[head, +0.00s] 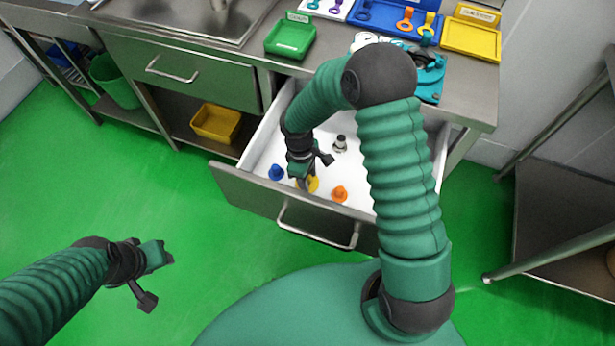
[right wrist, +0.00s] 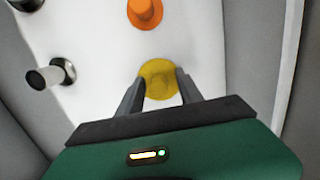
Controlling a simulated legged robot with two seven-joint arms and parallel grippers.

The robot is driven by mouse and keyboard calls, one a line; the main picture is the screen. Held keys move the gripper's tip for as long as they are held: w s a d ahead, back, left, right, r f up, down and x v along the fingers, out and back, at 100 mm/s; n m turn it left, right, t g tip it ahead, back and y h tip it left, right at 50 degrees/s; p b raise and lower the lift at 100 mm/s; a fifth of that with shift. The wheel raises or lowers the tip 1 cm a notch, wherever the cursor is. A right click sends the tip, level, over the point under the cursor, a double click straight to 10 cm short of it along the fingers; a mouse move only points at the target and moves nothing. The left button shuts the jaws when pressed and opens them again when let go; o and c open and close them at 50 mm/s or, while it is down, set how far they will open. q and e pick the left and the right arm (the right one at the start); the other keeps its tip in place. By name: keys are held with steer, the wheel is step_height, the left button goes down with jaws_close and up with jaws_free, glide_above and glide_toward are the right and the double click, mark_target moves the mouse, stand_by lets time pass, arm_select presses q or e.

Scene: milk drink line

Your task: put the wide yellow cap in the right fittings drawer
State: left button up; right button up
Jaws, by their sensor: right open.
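The wide yellow cap (right wrist: 159,77) lies on the white floor of the open right drawer (head: 262,205), near its front. In the head view the cap (head: 313,184) is partly hidden by my right gripper (head: 304,184). In the right wrist view my right gripper (right wrist: 157,90) is open, with its two fingers at either side of the cap's near part. I cannot tell whether they touch it. My left gripper (head: 160,262) is over the green floor at the lower left, far from the drawer; its finger opening is unclear.
The drawer also holds a blue cap (head: 276,172), an orange cap (head: 340,194) and a grey-black fitting (head: 340,144). The drawer walls stand close around my right gripper. A green tray (head: 290,38), a blue tray (head: 378,18) and a yellow tray (head: 470,40) are on the counter above.

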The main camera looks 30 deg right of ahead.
step_height(320, 180, up, 12)
steer(key=w+a+p, duration=0.1)
steer(key=p, duration=0.2)
steer(key=shift+p, duration=0.3)
steer(key=shift+r, duration=0.1)
